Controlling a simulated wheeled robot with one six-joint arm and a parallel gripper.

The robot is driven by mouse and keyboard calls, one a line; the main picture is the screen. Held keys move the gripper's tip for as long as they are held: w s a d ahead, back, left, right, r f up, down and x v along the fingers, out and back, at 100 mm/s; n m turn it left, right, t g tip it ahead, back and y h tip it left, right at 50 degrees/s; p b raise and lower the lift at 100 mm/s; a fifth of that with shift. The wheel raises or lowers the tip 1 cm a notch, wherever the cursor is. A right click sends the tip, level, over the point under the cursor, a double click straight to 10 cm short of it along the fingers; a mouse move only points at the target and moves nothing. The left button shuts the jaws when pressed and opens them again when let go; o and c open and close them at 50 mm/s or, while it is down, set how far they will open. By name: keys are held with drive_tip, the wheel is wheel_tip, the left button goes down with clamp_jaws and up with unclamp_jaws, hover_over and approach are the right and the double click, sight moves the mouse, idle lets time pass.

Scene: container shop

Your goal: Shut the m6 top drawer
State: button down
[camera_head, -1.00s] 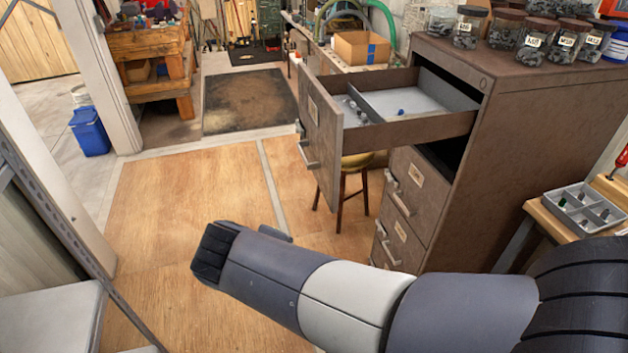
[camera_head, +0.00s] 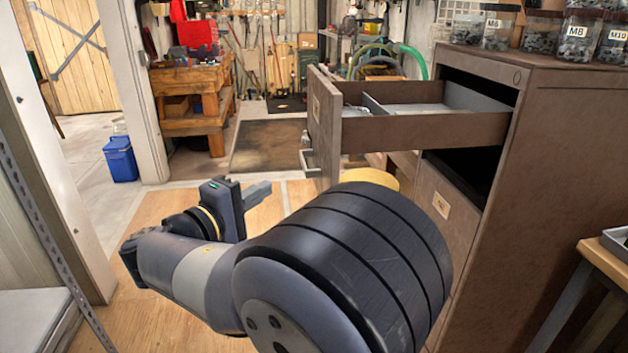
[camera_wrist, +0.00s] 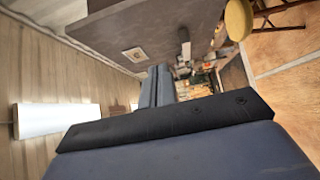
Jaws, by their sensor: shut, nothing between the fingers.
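The brown top drawer (camera_head: 420,130) of the metal cabinet stands pulled far out, with dividers inside. Its front (camera_head: 322,125) carries a label and a pale bar handle (camera_head: 307,160). My gripper (camera_head: 262,192) is shut and empty, in front of and below the drawer front, apart from it. In the wrist view my shut fingers (camera_wrist: 160,86) point forward past a brown front panel (camera_wrist: 150,35) with a label and a handle (camera_wrist: 184,44), which looks like the drawer front. The drawer's m6 marking is not readable.
The cabinet (camera_head: 545,130) holds jars (camera_head: 575,40) on top. A yellow stool (camera_head: 372,178) stands under the drawer, partly hidden by my arm. A bench (camera_head: 608,247) is at the right, a shelf post (camera_head: 45,230) at the left.

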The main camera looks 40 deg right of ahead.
drive_tip(key=p, duration=0.1)
approach(325, 163)
drive_tip(key=w+d, duration=0.2)
drive_tip(key=w, duration=0.1)
drive_tip(key=d, duration=0.1)
drive_tip(key=s+d, duration=0.1)
drive_tip(key=shift+s+d+r, duration=0.1)
drive_tip(key=shift+s+d, duration=0.15)
drive_tip(key=shift+d, duration=0.15)
drive_tip(key=shift+s+d, duration=0.25)
drive_tip(key=shift+d, duration=0.2)
